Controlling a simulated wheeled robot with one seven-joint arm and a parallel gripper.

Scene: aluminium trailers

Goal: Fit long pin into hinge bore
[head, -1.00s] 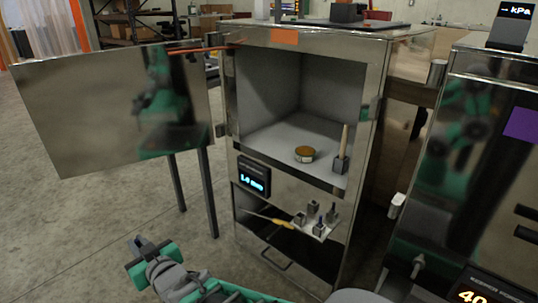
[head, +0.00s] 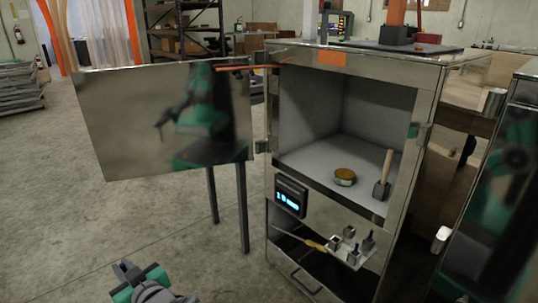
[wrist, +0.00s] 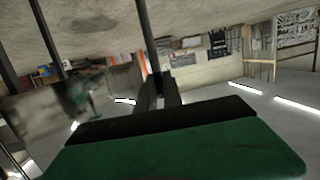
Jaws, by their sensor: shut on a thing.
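My gripper (head: 122,270) shows at the bottom left of the head view, low in front of the open metal door. The pin cannot be made out directly in the head view. A hinge bracket (head: 262,147) joins the door (head: 165,120) to the steel cabinet (head: 345,60). The gripper is well apart from it. The bore itself is too small to make out.
The cabinet's upper bay holds a round tin (head: 345,177) and a handled tool (head: 384,178). A small white rack (head: 350,250) and a yellow-handled tool (head: 312,244) are below. Dark legs (head: 243,210) stand under the door. The wrist view is upside down.

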